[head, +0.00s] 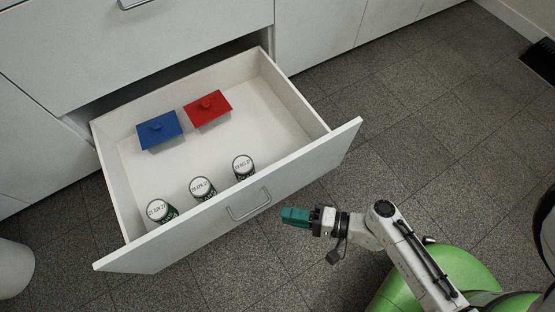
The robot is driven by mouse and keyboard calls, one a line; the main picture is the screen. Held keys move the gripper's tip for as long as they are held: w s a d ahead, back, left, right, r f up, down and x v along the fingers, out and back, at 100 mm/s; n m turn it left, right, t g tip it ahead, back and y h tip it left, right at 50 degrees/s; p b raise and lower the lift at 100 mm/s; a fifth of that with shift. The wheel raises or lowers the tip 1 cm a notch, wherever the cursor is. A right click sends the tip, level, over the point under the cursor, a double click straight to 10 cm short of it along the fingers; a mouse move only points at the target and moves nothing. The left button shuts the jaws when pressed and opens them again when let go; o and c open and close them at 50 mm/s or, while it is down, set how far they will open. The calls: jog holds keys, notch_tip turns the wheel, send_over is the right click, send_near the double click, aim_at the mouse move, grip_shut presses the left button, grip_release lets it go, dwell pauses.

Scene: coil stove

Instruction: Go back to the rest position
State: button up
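My gripper (296,216) is at the lower right of the head view, in front of the open drawer's handle (249,205) and apart from it. Its teal fingers point left. They look close together, but the view does not show whether there is a gap between them. I see nothing held in them. My arm reaches in from the lower right, over my green base.
The drawer (282,96) stands pulled out. It holds a blue lidded box (159,132), a red lidded box (208,111) and three date-labelled cans (202,188). A white cylindrical object (14,270) stands at lower left.

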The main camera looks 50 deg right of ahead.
jog(key=shift+s+d, duration=0.15)
jog(key=shift+s, duration=0.15)
dwell(0.5)
jog(key=s+d+r+n+g+h, duration=0.1)
jog(key=d+r+n+g+h, duration=0.6)
jog(key=n+g, duration=0.65)
notch_tip(320, 180, up, 32)
jog(key=d+p, duration=0.1)
jog(key=p, duration=3.2)
jog(key=shift+s+d+h, duration=0.15)
jog(key=shift+d+h, duration=0.15)
jog(key=shift+h, duration=0.1)
